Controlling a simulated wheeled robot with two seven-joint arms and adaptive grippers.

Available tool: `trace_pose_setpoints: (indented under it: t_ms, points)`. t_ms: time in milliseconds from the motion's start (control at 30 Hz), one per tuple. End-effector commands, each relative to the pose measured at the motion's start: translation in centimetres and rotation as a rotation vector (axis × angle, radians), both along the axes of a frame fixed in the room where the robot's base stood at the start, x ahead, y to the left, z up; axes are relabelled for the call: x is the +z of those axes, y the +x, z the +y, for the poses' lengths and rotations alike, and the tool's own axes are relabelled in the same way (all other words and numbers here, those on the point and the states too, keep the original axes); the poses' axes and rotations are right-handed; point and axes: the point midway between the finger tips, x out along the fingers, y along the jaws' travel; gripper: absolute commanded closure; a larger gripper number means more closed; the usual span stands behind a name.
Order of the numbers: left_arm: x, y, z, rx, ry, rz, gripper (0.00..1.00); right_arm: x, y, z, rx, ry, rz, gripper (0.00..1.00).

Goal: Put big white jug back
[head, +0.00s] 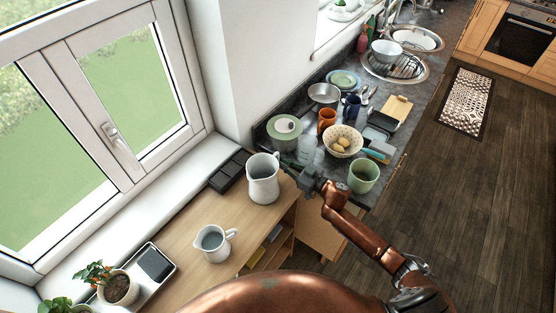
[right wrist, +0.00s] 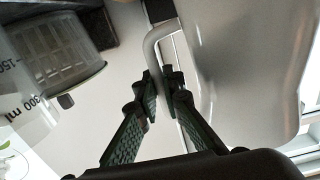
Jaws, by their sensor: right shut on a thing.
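The big white jug (head: 263,180) is near the far end of the wooden shelf unit, next to the grey counter. In the right wrist view the jug's pale body (right wrist: 245,70) fills the upper right. My right gripper (head: 294,168) comes from the right side and is shut on the jug's handle (right wrist: 160,40), with its green padded fingers (right wrist: 165,85) on either side. Whether the jug's base touches the wood is hard to tell. A smaller white jug (head: 213,243) stands nearer on the wooden top. My left gripper is out of view.
Black trays (head: 230,171) lie beside the big jug by the window sill. A clear measuring cup (head: 309,151), green cup (head: 363,175) and colander (head: 343,141) crowd the counter (head: 400,150) near my right gripper. Bare wood (head: 185,225) lies between the small jug and the sill.

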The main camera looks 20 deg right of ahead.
Motion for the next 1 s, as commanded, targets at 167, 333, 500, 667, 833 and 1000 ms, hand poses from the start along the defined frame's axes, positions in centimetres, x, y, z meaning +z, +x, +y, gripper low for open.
trace_pose_setpoints:
  t_ms: [167,333,500,667,833,1000]
  points:
    - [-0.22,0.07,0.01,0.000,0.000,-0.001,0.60,-0.19,0.03,0.05,0.001,0.003,-0.001,1.00]
    - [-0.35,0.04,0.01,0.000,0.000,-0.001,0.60,-0.41,0.03,0.05,0.001,0.003,-0.001,0.91]
    - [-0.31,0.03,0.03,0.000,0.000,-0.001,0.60,-0.43,0.02,0.04,0.001,0.002,-0.001,0.79]
    - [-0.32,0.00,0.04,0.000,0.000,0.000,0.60,-0.50,0.01,0.03,0.001,0.001,0.000,0.72]
    - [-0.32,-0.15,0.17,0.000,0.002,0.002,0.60,-0.75,-0.03,-0.03,-0.001,-0.002,0.002,0.72]
    - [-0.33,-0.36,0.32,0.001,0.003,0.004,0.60,-0.78,-0.74,-0.59,-0.001,-0.001,0.003,0.72]
